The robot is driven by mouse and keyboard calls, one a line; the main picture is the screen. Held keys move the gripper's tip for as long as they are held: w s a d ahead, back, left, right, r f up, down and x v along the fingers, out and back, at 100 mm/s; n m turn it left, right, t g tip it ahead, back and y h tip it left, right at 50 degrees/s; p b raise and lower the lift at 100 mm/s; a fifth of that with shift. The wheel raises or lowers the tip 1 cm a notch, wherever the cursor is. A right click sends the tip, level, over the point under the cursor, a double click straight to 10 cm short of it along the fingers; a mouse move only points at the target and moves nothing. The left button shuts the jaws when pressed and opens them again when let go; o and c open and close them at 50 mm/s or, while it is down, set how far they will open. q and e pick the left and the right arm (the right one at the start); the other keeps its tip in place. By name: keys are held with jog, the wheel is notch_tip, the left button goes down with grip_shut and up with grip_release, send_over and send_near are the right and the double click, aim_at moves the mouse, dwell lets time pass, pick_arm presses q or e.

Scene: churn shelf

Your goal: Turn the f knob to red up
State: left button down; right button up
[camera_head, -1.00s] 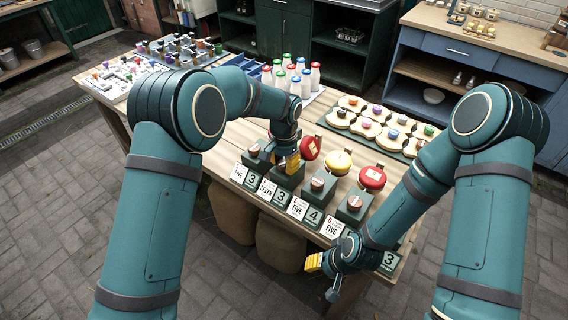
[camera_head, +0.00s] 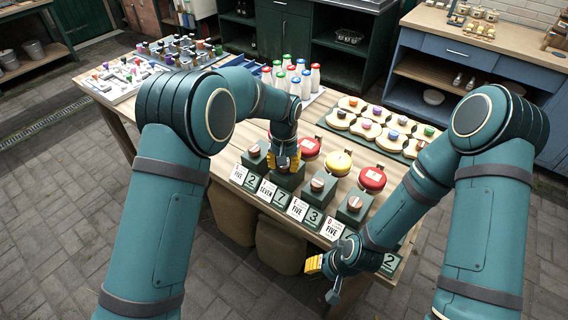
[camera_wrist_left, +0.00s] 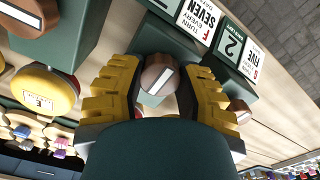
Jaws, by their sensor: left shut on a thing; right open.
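The f knob (camera_wrist_left: 160,75) is a round brown knob with a pale stripe, on a dark green block. It sits by the card (camera_wrist_left: 198,18) reading F, turn every seven. My left gripper (camera_head: 284,163) is shut on the f knob, with a yellow finger on each side in the left wrist view. In the head view the gripper covers this knob, second block from the left. The disc that goes with it is mostly hidden, so I cannot tell which colour is up. My right gripper (camera_head: 323,277) is open and empty at the table's front edge.
Similar knobs stand on both sides: a left one (camera_head: 254,151), the E knob (camera_head: 317,185) and another (camera_head: 354,204). Behind them are a yellow disc (camera_head: 338,161) and a red disc (camera_head: 372,179). Bottles (camera_head: 296,84) and a green tray (camera_head: 330,122) stand farther back.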

dwell(0.3)
pick_arm(q)
jog(key=c, duration=0.5)
grip_release()
notch_tip(320, 180, up, 12)
jog(key=shift+f, duration=0.1)
dwell(0.3)
